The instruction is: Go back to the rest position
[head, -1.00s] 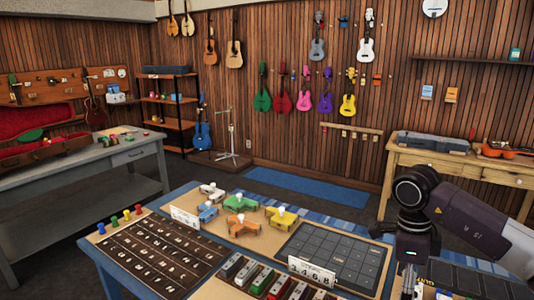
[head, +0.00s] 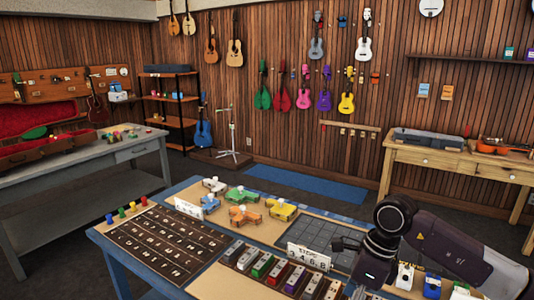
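My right arm comes in from the right over the front table (head: 84,232). Its wrist bends down in front of the dark grid mat. My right gripper (head: 364,285) points down at the bottom edge of the head view, near the right end of the row of coloured bars. Its fingertips are cut off or hidden, so I cannot tell whether it is open or holds anything. My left arm and gripper are not in the head view.
The front table bears a dark lettered board (head: 165,243), coloured bars (head: 277,272), a number sign (head: 308,257), yellow, green and orange clamp-like pieces (head: 281,210), and small boxes (head: 432,285) right of my arm. A grey bench (head: 85,160) stands left, a wooden table (head: 450,160) right.

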